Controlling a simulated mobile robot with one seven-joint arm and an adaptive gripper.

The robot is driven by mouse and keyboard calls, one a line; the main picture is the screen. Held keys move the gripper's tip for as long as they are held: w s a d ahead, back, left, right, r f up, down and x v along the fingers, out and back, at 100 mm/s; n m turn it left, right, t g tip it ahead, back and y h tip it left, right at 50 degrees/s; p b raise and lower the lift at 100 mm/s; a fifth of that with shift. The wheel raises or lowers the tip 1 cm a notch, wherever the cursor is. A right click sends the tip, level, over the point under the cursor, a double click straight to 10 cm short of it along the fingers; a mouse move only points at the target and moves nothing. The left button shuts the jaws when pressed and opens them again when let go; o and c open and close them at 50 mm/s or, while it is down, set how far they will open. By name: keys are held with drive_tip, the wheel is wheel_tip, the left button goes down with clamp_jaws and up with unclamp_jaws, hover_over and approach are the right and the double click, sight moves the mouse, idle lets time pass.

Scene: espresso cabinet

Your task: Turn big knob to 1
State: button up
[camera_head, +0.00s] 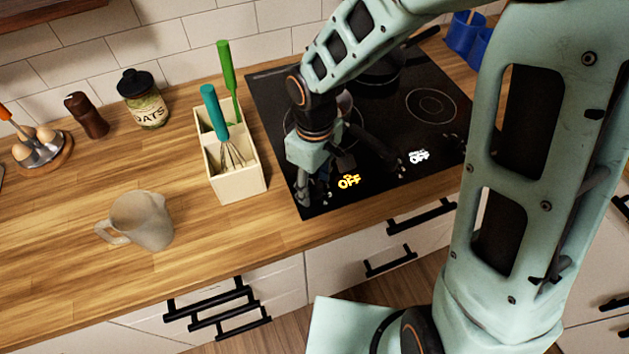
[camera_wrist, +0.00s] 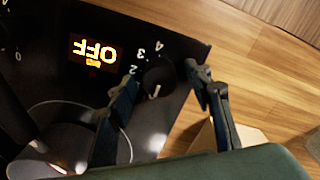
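The knob (camera_wrist: 159,76) is dark and round, on the black cooktop (camera_head: 283,92), with white numerals around it in the wrist view. A lit orange display (camera_wrist: 93,52) beside it reads OFF, upside down in that view; the display (camera_head: 349,181) also shows in the head view. My gripper (camera_wrist: 165,78) is open, with one finger on each side of the knob. Whether the fingers touch it I cannot tell. In the head view my gripper (camera_head: 308,192) points down at the cooktop's front left corner and hides the knob.
A second display (camera_head: 418,156) shows white OFF to the right. A utensil holder (camera_head: 238,181) with a whisk stands close left of the cooktop. A mug (camera_head: 150,220) stands further left. Dark pans stand at the back of the cooktop. The counter's front left is clear.

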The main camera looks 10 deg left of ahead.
drive_tip(key=c, duration=1)
drive_tip(key=shift+c, duration=0.2)
drive_tip(key=shift+b, duration=0.3)
drive_tip(key=m+b, duration=0.2)
drive_tip(key=m, duration=0.1)
drive_tip(key=shift+f+m, duration=0.1)
drive_tip(key=shift+m, duration=0.3)
drive_tip(key=shift+m+b, duration=1.1)
drive_tip(key=shift+m, duration=0.8)
drive_tip(key=o, duration=1.2)
drive_tip(key=shift+c, duration=0.2)
